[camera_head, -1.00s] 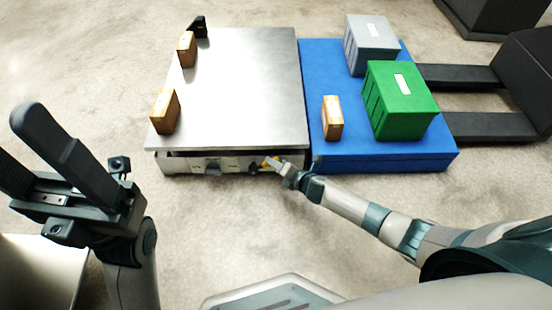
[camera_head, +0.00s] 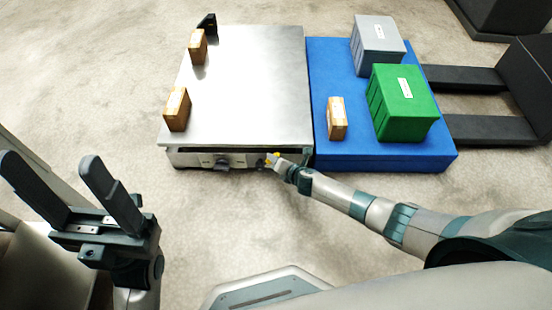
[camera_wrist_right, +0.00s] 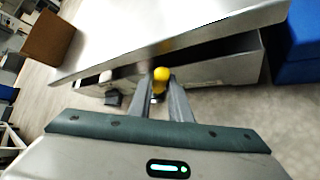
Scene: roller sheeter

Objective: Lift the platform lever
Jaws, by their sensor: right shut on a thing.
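The platform (camera_head: 250,90) has a flat metal top and a lighter front face. On its front is a lever with a yellow tip (camera_wrist_right: 161,74); the tip also shows in the head view (camera_head: 275,155). My right gripper (camera_wrist_right: 162,92) is at the front face, its two fingers on either side of the lever just below the yellow tip, shut on it. It also shows in the head view (camera_head: 273,161), where it is small and the grip is hard to make out. My left gripper (camera_head: 62,182) is open and empty at the left, away from the platform.
Two wooden blocks (camera_head: 178,109) (camera_head: 198,47) stand on the platform's left side, near a black piece (camera_head: 207,24). To the right, a blue pallet (camera_head: 330,60) bears a green crate (camera_head: 400,105), a grey crate (camera_head: 377,48) and a wooden block (camera_head: 337,118).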

